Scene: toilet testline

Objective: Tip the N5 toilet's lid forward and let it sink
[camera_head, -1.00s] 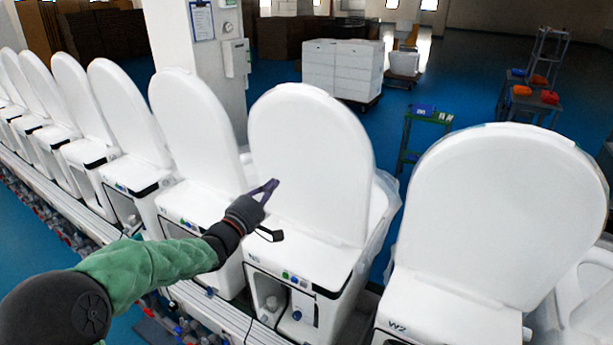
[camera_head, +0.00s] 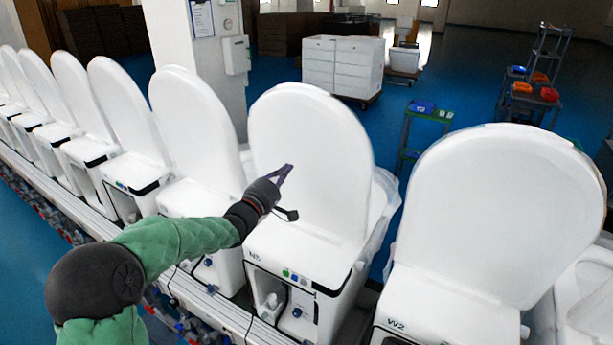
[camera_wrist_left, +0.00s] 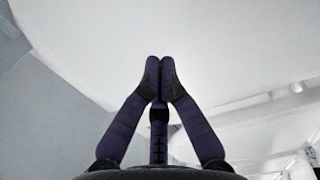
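The N5 toilet (camera_head: 300,254) stands in the middle of the row, its label on the front of its base. Its white lid (camera_head: 318,135) is upright and fills much of the left wrist view (camera_wrist_left: 225,40). My left gripper (camera_head: 287,169) is in front of the lid's lower middle in the head view. In the left wrist view its two fingertips (camera_wrist_left: 160,65) are together with nothing between them. I cannot tell whether the fingertips touch the lid. My right gripper is not in view.
The W2 toilet (camera_head: 503,210) with its raised lid stands close on the right. Several more toilets with raised lids (camera_head: 195,125) line up on the left. A pillar (camera_head: 197,50) rises behind the row. White boxes (camera_head: 335,65) and small carts (camera_head: 428,115) stand beyond on the blue floor.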

